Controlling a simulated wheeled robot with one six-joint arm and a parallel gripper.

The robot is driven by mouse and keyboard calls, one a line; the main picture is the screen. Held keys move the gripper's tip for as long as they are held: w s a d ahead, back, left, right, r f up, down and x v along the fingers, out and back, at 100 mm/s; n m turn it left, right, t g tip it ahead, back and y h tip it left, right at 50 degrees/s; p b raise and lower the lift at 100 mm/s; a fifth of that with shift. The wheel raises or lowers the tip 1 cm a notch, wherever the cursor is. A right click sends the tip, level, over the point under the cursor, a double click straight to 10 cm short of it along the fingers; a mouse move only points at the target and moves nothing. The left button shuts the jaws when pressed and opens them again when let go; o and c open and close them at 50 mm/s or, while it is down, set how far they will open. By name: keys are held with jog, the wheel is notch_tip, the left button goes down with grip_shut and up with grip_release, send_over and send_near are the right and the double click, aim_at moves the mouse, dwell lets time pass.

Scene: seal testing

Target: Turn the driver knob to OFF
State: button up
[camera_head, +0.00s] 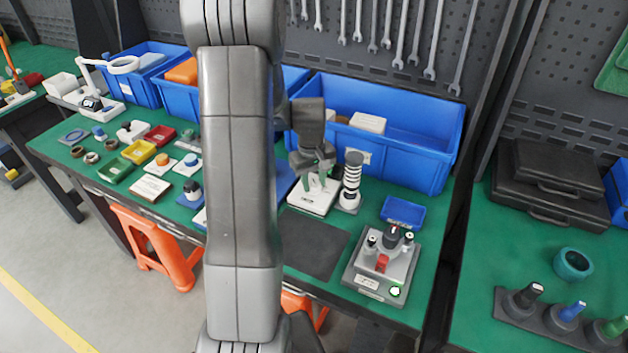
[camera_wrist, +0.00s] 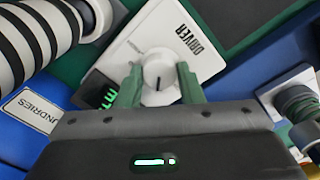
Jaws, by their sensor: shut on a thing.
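The driver unit (camera_wrist: 140,35) is a white box marked DRIVER. In the wrist view its round white knob (camera_wrist: 160,72) sits between the green fingers of my gripper (camera_wrist: 160,88), which are shut on it. A green lit display (camera_wrist: 100,92) shows beside the knob, partly hidden by a finger. In the head view my gripper (camera_head: 318,178) points down onto the white driver unit (camera_head: 308,203) at the back of the green bench. The knob is hidden by my gripper there, and I cannot read its setting.
A black-and-white striped cylinder (camera_head: 351,182) stands close to the right of the driver unit. A large blue bin (camera_head: 420,160) is behind. A dark mat (camera_head: 312,246) lies in front.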

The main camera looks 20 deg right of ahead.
aim_at(312, 184)
jog(key=o, duration=1)
jog(key=shift+c, duration=0.2)
jog(key=shift+r, duration=0.15)
notch_tip(312, 184, up, 14)
jog(key=shift+a+f, duration=0.2)
jog(key=shift+a, duration=0.1)
jog(key=f, duration=1.4)
jog(key=shift+d, duration=0.3)
jog(key=shift+r, duration=0.1)
